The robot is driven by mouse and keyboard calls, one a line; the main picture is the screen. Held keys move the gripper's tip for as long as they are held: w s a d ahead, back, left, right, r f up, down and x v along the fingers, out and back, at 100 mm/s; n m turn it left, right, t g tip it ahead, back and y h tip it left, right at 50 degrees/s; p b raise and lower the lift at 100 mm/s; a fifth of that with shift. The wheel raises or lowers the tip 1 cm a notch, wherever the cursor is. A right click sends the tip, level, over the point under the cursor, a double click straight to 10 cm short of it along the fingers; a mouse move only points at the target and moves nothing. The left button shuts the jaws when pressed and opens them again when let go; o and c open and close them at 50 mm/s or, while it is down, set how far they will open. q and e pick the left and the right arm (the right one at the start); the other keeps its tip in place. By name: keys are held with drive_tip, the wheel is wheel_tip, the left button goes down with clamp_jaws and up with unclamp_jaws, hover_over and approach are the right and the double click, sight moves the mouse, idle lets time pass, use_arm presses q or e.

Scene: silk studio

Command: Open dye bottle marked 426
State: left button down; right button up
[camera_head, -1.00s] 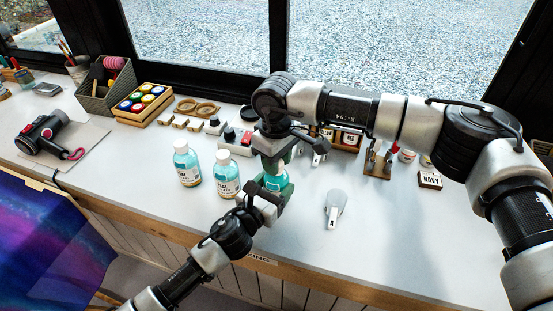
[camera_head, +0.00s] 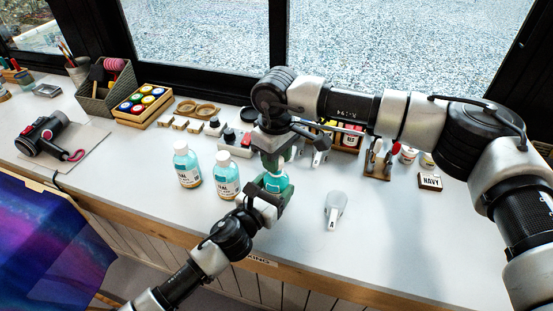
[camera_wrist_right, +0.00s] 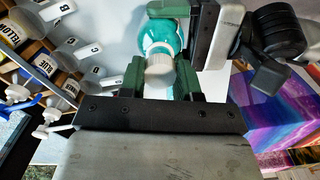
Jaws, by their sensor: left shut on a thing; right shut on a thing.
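A teal dye bottle (camera_head: 279,182) is held over the table between my two grippers; its number cannot be read. My left gripper (camera_head: 272,188) is shut around its body from the lower left. My right gripper (camera_head: 277,163) comes down from above and is shut on its top. In the right wrist view, the white cap (camera_wrist_right: 159,72) sits between the green fingers of my right gripper (camera_wrist_right: 160,80), in line with the teal body (camera_wrist_right: 160,35). I cannot tell whether the cap is loose. Two similar capped bottles (camera_head: 187,165) (camera_head: 227,176) stand upright to the left.
A grey scoop (camera_head: 335,208) lies right of the held bottle. A rack of jars (camera_head: 347,138), partly hidden by my right arm, stands behind. A NAVY sign (camera_head: 430,181) stands right. The front right of the white table (camera_head: 400,240) is clear.

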use_arm(q)
drive_tip(key=shift+f, duration=0.1)
use_arm(e)
drive_tip(key=shift+r, duration=0.4)
drive_tip(key=shift+r, duration=2.05)
use_arm(q)
drive_tip(key=shift+c, duration=0.6)
unclamp_jaws()
